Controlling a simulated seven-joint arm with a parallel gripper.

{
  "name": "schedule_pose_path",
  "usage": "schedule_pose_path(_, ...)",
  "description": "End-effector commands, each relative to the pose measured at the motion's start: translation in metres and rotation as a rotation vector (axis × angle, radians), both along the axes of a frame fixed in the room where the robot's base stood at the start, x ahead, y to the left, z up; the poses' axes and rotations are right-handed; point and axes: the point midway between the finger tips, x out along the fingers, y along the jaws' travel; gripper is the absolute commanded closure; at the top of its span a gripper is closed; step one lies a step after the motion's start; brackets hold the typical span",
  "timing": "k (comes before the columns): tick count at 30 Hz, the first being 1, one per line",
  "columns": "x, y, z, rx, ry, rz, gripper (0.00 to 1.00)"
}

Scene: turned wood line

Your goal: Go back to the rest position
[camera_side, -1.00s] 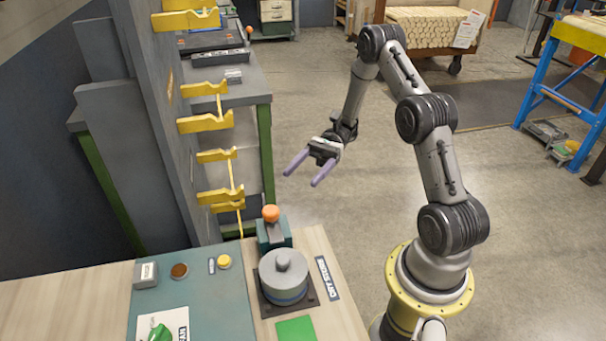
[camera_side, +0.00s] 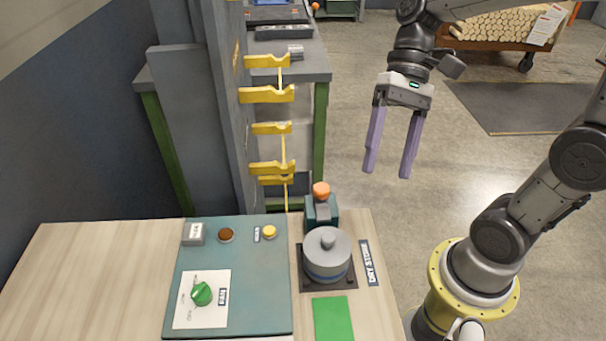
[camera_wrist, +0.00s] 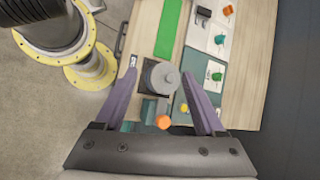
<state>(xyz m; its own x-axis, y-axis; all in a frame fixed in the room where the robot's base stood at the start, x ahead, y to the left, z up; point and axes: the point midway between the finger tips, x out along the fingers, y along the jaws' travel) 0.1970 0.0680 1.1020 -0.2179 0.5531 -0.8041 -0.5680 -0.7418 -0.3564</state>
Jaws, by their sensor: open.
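My gripper (camera_side: 388,172) is open and empty, its two purple fingers pointing down in the side view. It hangs in the air over the floor, to the right of the yellow-hooked rack and beyond the bench. In the wrist view my gripper (camera_wrist: 160,98) has its fingers spread, with the bench showing below and between them. The grey round dry stone (camera_side: 327,254) sits on its dark square plate on the bench; it also shows in the wrist view (camera_wrist: 161,78). Nothing touches the fingers.
An orange-topped teal block (camera_side: 321,208) stands behind the stone. A teal panel (camera_side: 265,290) with a green knob (camera_side: 202,294) is on the left, and a green pad (camera_side: 333,318) lies in front. Yellow hooks (camera_side: 268,95) stick out from a tall grey rack. Floor around my gripper is clear.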

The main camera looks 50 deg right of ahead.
Motion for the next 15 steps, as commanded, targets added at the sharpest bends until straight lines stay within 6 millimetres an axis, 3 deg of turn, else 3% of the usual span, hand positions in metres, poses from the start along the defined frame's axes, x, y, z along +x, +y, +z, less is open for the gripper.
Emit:
schedule_pose_path(6, -0.041, -0.009, -0.001, -0.229, -0.331, 0.163, 0.28)
schedule_pose_path(10, -0.053, -0.025, -0.004, -0.363, -0.531, 0.247, 0.28)
schedule_pose_path(15, -0.053, -0.049, -0.009, -0.527, -0.748, 0.332, 0.28)
